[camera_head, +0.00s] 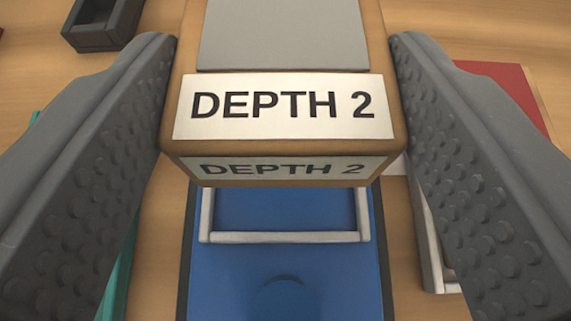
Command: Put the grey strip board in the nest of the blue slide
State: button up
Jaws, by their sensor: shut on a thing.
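A brown board (180,150) with a grey strip on top and white "DEPTH 2" labels is between the two dark grey studded fingers of my gripper (283,95). I take it as the grey strip board. My gripper is shut on it, with its far end cut off by the top edge. Below it lies the blue slide (330,275), with a dark border and a pale raised rim (285,237) that bounds the nest's near side. The board hides the rest of the nest, and I cannot tell how high it is above the slide.
A dark open tray (103,28) sits at the upper left. A teal item (118,275) shows beside the left finger. A red panel (505,85) and a pale-framed item (432,255) lie at right. Bare wooden table shows between them.

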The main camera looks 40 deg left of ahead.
aim_at(287, 176)
notch_tip(287, 176, down, 4)
jog(key=shift+f+b, duration=0.1)
jog(key=shift+b, duration=0.7)
jog(key=o, duration=1)
jog(key=shift+o, duration=0.2)
jog(key=shift+d, duration=0.1)
jog(key=p+v, duration=0.4)
jog(key=v, duration=0.8)
